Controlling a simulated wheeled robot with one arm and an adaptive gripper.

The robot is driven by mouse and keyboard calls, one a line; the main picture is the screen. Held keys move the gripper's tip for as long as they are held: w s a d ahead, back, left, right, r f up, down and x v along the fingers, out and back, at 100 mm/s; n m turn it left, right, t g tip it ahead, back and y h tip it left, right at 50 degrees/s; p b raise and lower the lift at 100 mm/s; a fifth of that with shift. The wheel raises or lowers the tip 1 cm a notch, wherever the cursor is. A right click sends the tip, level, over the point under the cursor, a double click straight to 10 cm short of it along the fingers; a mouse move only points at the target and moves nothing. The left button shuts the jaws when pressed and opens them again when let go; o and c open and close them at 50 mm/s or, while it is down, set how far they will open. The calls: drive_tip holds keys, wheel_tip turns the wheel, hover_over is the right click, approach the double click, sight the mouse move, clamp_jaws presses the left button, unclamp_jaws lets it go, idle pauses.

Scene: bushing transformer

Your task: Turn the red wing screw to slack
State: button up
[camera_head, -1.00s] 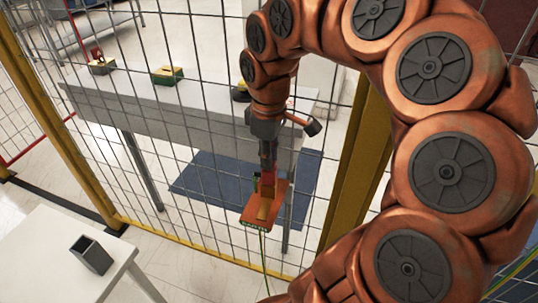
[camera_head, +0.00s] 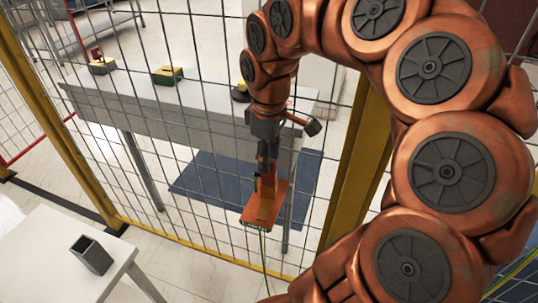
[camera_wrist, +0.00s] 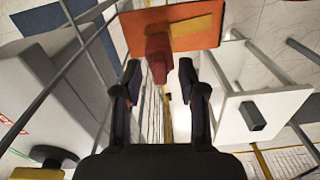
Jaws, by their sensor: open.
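The red wing screw (camera_wrist: 157,58) shows in the wrist view as a red upright piece in front of an orange plate (camera_wrist: 140,32) with a yellow block (camera_wrist: 188,27) on it. My gripper (camera_wrist: 158,70) is open, with one dark finger on each side of the red screw and a visible gap to each. In the head view my gripper (camera_head: 266,160) points down over the orange plate (camera_head: 284,200). The red screw is mostly hidden there behind the fingers.
A wire mesh fence with yellow posts (camera_head: 358,165) stands close around the orange plate. A grey table (camera_head: 160,115) with small boxes (camera_head: 167,76) is behind it. A white table (camera_head: 45,262) with a dark open box (camera_head: 92,255) is at lower left.

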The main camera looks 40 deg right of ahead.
drive_tip(key=shift+r, duration=0.1)
wheel_tip(320, 180, up, 12)
idle(0.7)
